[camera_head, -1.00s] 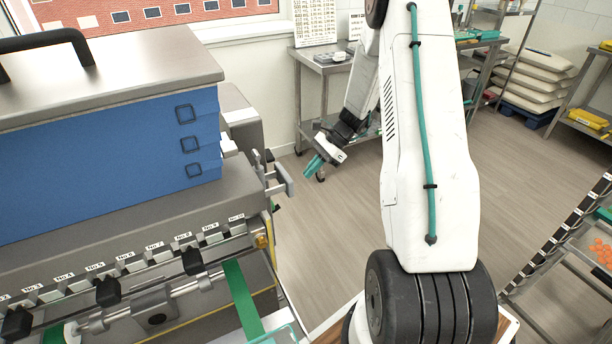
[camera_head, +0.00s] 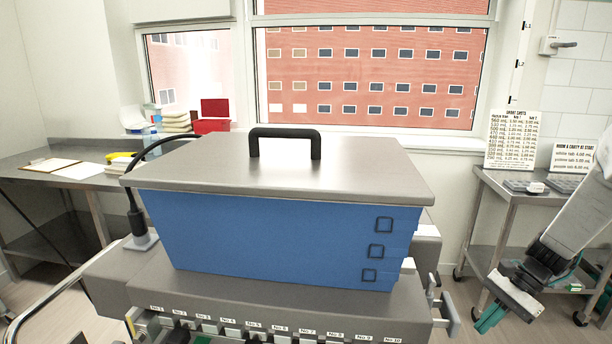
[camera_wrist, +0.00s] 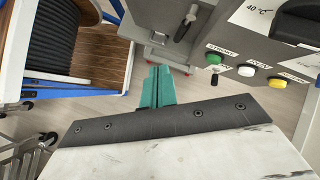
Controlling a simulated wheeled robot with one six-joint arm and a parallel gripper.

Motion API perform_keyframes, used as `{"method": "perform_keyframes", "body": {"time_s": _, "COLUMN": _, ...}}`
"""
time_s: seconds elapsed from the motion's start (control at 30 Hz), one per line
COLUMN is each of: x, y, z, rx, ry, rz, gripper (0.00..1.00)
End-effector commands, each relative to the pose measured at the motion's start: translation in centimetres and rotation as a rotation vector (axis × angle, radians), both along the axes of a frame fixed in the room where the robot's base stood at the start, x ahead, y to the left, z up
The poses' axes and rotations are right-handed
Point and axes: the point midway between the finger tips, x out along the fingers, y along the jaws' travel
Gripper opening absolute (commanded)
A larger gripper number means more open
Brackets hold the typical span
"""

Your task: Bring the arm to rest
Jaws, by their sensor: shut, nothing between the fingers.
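My gripper (camera_head: 489,319) has teal fingers and hangs at the lower right in the head view, pointing down and to the left. It is to the right of the blue depositor hopper (camera_head: 270,238) and apart from it. The wrist view shows the teal fingers (camera_wrist: 158,86) closed together with nothing between them, over the floor. My white arm enters from the right edge in the head view; most of it is out of frame.
The depositor's control panel (camera_wrist: 245,72) with green, white and yellow buttons is close right of the fingers in the wrist view. A steel side table (camera_head: 508,196) with printed cards stands behind my gripper. A bench (camera_head: 70,180) is at the left.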

Motion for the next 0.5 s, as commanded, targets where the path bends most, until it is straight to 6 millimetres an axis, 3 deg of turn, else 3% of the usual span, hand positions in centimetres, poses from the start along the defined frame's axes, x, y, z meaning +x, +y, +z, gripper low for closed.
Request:
{"method": "perform_keyframes", "body": {"time_s": 0.03, "x": -0.9, "y": 1.1, "z": 1.9, "rx": -0.025, "ry": -0.027, "rz": 0.071, "gripper": 0.00}}
{"method": "perform_keyframes", "body": {"time_s": 0.2, "x": -4.5, "y": 4.3, "z": 7.1, "rx": -0.110, "ry": -0.107, "rz": 0.317, "gripper": 0.00}}
{"method": "perform_keyframes", "body": {"time_s": 0.5, "x": -11.4, "y": 8.9, "z": 14.0, "rx": -0.272, "ry": -0.248, "rz": 0.697, "gripper": 0.00}}
